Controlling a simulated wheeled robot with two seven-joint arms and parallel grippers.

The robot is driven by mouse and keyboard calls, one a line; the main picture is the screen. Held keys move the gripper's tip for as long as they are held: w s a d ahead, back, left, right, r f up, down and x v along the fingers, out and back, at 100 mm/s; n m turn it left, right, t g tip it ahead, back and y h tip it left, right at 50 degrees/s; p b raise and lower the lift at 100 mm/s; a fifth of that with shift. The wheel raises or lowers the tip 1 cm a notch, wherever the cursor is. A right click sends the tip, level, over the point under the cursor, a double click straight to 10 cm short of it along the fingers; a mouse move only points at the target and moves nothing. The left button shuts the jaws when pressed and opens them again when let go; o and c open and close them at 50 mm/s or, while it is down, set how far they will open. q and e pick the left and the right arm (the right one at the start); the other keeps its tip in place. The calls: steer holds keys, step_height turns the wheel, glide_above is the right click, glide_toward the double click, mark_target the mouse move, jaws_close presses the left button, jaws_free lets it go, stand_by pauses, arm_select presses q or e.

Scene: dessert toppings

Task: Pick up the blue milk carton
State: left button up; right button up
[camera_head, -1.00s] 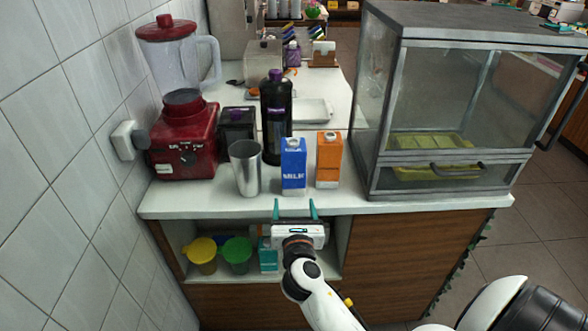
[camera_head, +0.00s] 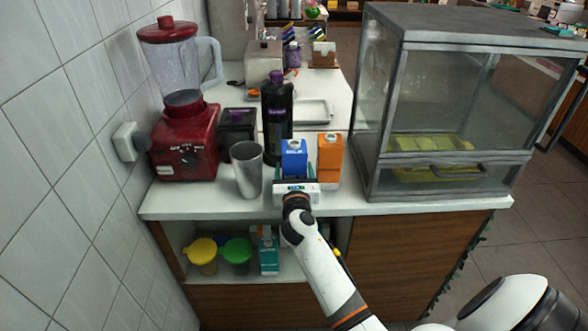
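The blue milk carton (camera_head: 293,158) stands upright on the white counter, between the metal cup and an orange carton (camera_head: 329,160). My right gripper (camera_head: 295,181) is directly in front of the blue carton at its lower part. Its palm covers the carton's lower front. The fingers are mostly hidden, so I cannot tell whether they are closed on the carton. My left gripper is not in view.
A metal cup (camera_head: 247,170) and a dark bottle (camera_head: 277,118) stand close on the left and behind. A red blender (camera_head: 184,140) is further left. A glass display case (camera_head: 440,130) blocks the right. The shelf below holds lidded cups (camera_head: 236,253).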

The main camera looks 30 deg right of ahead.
steer(key=shift+w+d, duration=0.1)
steer(key=shift+w, duration=0.05)
steer(key=shift+r, duration=0.1)
steer(key=c, duration=1)
steer(key=shift+o, duration=0.2)
